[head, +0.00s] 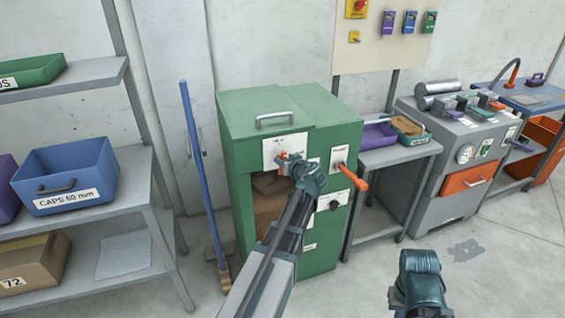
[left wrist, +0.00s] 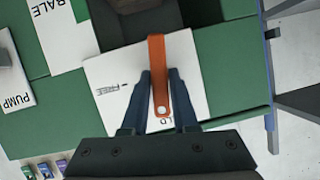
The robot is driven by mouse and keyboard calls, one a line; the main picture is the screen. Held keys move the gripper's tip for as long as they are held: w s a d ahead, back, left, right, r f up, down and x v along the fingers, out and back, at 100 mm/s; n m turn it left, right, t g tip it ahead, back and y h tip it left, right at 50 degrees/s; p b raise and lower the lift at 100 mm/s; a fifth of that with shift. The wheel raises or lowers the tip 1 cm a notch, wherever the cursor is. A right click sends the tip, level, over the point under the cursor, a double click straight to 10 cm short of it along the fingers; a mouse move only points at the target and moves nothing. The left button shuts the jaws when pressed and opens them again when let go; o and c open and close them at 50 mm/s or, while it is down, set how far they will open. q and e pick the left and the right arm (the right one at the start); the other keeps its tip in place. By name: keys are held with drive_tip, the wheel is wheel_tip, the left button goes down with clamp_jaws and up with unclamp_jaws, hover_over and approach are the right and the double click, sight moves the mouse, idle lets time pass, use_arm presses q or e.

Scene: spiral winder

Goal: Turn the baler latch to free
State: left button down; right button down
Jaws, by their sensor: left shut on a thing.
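The baler is a green cabinet (head: 265,108) in the middle of the head view. Its latch is an orange lever (left wrist: 158,82) on a white plate (left wrist: 112,75) marked FREE at one side. The lever's holed end lies over a second word, partly hidden, with "LD" showing. My left gripper (left wrist: 160,74) has one dark finger on each side of the lever and is shut on it. In the head view the left gripper (head: 292,163) is at the upper front of the baler and hides most of the latch. My right wrist shows at the lower right, without its fingers.
An orange-red handle (head: 352,178) sticks out of the baler just right of the left gripper. A blue-handled broom (head: 196,165) stands left of the baler, and a grey side table (head: 398,153) stands right. Shelving with a blue bin (head: 72,172) is at the left.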

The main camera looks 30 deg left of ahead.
use_arm(q)
drive_tip(key=m, duration=0.1)
drive_tip(key=m+g+y+b, duration=0.1)
drive_tip(key=shift+w+d+f+m, duration=0.15)
drive_tip(key=shift+f+m, duration=0.1)
drive_tip(key=shift+m, duration=0.05)
drive_tip(key=m+y+b, duration=0.1)
drive_tip(key=m+b, duration=0.1)
drive_tip(key=shift+f+m+g+y, duration=0.15)
drive_tip(key=shift+m+g+y, duration=0.15)
drive_tip(key=shift+g+y, duration=0.1)
drive_tip(key=m+y+b, duration=0.1)
drive_tip(key=m+b, duration=0.2)
drive_tip(key=shift+w+d+f+g+y, duration=0.1)
drive_tip(key=shift+d+f+g+y, duration=0.1)
drive_tip(key=shift+g+y, duration=0.2)
drive_tip(key=shift+m+y+b, duration=0.7)
drive_tip(key=shift+m+b, duration=0.75)
drive_tip(key=shift+m, duration=0.45)
drive_tip(key=shift+r, duration=0.1)
drive_tip(key=c, duration=0.8)
unclamp_jaws()
drive_tip(key=shift+o, duration=0.2)
drive_tip(key=v, duration=1.3)
drive_tip(key=shift+d, duration=0.35)
